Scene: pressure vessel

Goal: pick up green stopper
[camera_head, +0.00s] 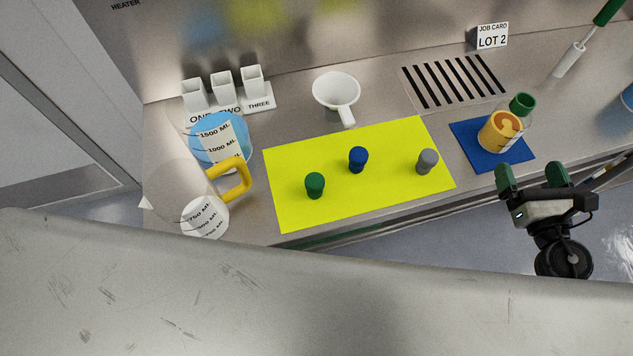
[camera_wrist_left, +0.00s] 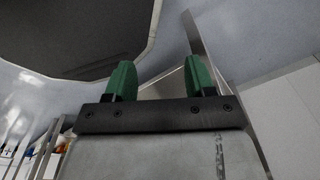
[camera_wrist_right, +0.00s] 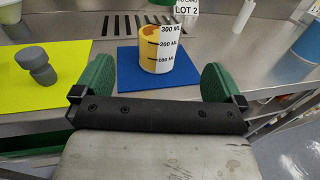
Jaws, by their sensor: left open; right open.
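The green stopper (camera_head: 315,185) stands upright at the left of the yellow mat (camera_head: 390,135) on the bench. A blue stopper (camera_head: 357,160) and a grey stopper (camera_head: 427,161) stand to its right on the same mat. The grey one also shows in the right wrist view (camera_wrist_right: 38,66). My right gripper (camera_head: 530,178) is open and empty, at the bench's front edge by the blue mat, well right of the green stopper. My left gripper (camera_wrist_left: 160,80) is open and empty in the left wrist view, away from the stoppers. It is not in the head view.
A container with orange contents (camera_head: 500,132) is on a blue mat (camera_head: 475,150); a green piece shows by its top. Jugs with a yellow handle (camera_head: 236,180) stand left of the yellow mat. Behind are a white funnel-like cup (camera_head: 336,92), three small holders (camera_head: 222,83) and a slotted grate (camera_head: 455,82).

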